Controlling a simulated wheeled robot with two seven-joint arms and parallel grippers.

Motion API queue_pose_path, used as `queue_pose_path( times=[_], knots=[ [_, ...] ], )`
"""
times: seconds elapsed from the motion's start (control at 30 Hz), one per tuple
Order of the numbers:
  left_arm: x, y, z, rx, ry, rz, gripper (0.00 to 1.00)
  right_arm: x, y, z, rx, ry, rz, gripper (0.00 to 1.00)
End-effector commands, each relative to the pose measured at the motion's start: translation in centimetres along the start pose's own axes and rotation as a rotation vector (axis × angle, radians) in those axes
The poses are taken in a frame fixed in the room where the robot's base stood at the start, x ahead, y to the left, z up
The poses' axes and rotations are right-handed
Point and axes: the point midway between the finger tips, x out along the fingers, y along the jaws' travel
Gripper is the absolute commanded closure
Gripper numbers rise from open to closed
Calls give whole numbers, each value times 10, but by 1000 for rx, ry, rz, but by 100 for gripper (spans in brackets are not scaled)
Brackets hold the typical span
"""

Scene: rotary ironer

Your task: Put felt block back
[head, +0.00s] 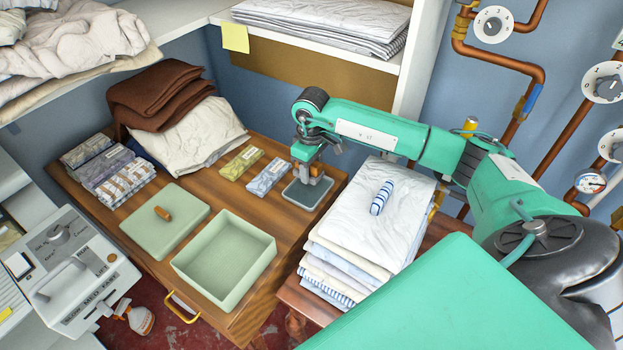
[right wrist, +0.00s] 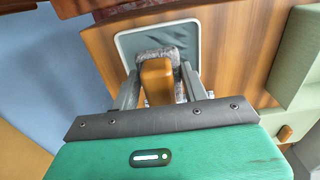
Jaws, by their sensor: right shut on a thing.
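The felt block (right wrist: 157,82), with a wooden grip and grey felt, is between the fingers of my right gripper (head: 309,176). In the right wrist view the fingers of that gripper (right wrist: 160,88) are shut on it from both sides. In the head view its wooden part (head: 317,169) shows at the fingertips. The block is over a shallow grey tray (head: 304,194) on the wooden table; the tray also shows in the right wrist view (right wrist: 124,43). I cannot tell whether the block touches the tray. My left gripper is not in view.
On the wooden table (head: 226,149), a green open box (head: 261,262) and its lid (head: 183,226) lie left of the tray. Two small patterned packs (head: 268,176) lie beside it. A folded linen stack (head: 345,212) with a striped roll (head: 381,198) stands close to the right.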

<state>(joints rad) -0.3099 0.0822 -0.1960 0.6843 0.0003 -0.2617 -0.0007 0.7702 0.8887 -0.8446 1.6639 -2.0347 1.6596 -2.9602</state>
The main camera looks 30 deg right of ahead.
Motion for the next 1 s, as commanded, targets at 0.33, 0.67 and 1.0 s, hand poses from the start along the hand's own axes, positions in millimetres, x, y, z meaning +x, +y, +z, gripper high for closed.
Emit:
queue_pose_path(
  times=[0.33, 0.67, 1.0],
  knots=[
    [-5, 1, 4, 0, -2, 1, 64, 31, -1, 0, 1, -2, -1, 73],
    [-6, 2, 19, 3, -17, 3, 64, 57, 1, -1, 1, 2, 1, 73],
    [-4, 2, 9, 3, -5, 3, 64, 60, 0, 0, 1, 1, 1, 45]
  ],
)
